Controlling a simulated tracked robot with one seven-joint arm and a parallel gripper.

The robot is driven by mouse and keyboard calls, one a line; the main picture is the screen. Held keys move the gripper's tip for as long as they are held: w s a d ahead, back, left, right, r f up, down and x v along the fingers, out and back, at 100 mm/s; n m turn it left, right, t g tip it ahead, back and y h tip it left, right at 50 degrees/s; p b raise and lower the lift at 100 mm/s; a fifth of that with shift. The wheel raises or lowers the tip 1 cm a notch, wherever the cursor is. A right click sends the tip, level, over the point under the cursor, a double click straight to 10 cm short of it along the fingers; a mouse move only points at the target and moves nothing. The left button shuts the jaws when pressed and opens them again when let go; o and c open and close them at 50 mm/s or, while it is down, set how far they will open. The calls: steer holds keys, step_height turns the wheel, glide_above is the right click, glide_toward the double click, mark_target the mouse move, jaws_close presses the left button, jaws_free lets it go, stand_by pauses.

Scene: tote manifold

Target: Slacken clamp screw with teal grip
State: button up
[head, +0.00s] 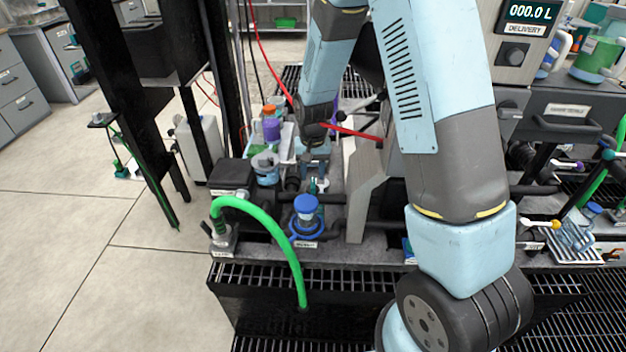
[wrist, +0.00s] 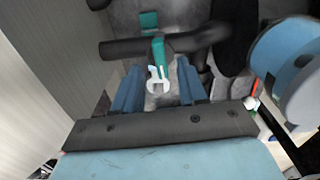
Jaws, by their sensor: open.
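A teal grip (wrist: 149,21) shows at the top middle of the wrist view, on the far side of a dark pipe. A teal piece (wrist: 157,48) lies across the pipe, with a silver forked end (wrist: 158,79) on the near side. My gripper (wrist: 160,68) is open, with its two blue fingers on either side of the forked end and apparently nothing held. Whether the fingers touch it I cannot tell. In the head view my gripper (head: 314,168) points down over a small teal part (head: 314,186), partly hidden.
The dark pipe (wrist: 122,47) crosses in front of my fingers. A pale panel (head: 366,195) stands close on the right. A blue-capped valve (head: 306,208) and a green hose (head: 270,222) are nearer the front edge. A blue and grey cylinder (wrist: 285,60) is at the right of the wrist view.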

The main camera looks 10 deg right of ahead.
mark_target(313, 184)
step_height(313, 184, up, 10)
stand_by(0.4)
